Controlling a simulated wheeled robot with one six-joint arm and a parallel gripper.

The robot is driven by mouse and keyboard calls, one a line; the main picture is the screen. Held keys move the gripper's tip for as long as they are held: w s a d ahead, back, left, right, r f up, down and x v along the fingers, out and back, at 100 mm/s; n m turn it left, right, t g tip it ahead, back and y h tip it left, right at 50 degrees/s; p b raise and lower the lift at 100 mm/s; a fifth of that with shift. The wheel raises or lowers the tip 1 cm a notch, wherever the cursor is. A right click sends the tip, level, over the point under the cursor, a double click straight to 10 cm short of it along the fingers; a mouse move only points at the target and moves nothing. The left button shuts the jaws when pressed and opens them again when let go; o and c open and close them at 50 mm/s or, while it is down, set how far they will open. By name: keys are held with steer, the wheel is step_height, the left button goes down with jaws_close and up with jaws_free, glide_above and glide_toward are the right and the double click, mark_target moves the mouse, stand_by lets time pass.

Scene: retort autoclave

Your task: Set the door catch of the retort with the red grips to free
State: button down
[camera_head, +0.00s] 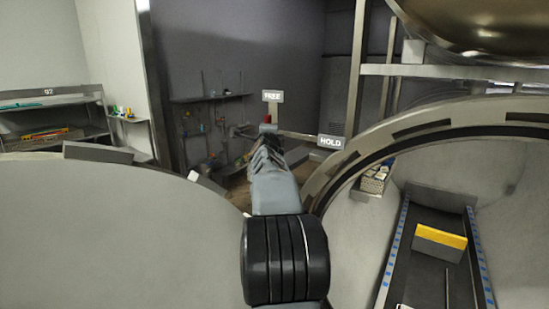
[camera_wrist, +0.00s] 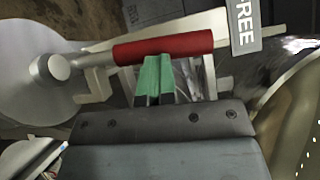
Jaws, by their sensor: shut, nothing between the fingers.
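The door catch shows in the wrist view as a lever with a red grip (camera_wrist: 165,47) and a round silver knob (camera_wrist: 60,67) at its left. The FREE label (camera_wrist: 242,25) is close to the grip's right end. In the head view the red grip (camera_head: 268,118) is small, just below the FREE label (camera_head: 272,96); the HOLD label (camera_head: 331,142) is lower right. My gripper (camera_wrist: 157,80) is shut and empty, its green fingertips against or just beside the grip; I cannot tell if they touch. In the head view my arm hides much of the catch.
The open retort (camera_head: 340,180) is at right, with a track inside bearing a yellow-topped block (camera_head: 440,242). A large pale round surface (camera_head: 110,220) fills the lower left. Shelves (camera_head: 60,120) stand at the back left.

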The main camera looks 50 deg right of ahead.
steer(key=shift+w+r+p, duration=0.15)
steer(key=shift+w+p, duration=0.15)
steer(key=shift+p, duration=0.05)
stand_by(0.5)
